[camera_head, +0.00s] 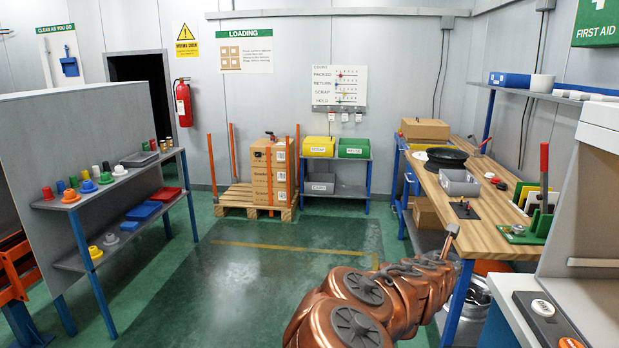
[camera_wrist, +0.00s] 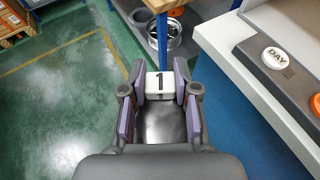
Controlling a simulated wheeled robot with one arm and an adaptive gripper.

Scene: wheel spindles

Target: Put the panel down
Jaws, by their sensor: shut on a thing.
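My gripper (camera_wrist: 160,92) is shut on a panel (camera_wrist: 160,120) in the wrist view. The panel has a dark, shiny grey face and a white end marked with a black "1". It sits between the two purple-lined fingers, held in the air over the floor. The palm hides its near end. In the head view my copper arm extends toward the right workbench. A small grey piece shows at the arm's far end, beside the bench's front edge; I cannot tell whether it is gripper or panel.
The wooden workbench (camera_head: 455,188) carries a black wheel rim (camera_head: 446,158), a grey bin (camera_head: 459,183) and a red-handled press (camera_head: 543,190). A white desk with a DAY button (camera_wrist: 275,58) stands at right. Shelves with coloured parts (camera_head: 110,200) stand at left. The middle floor is clear.

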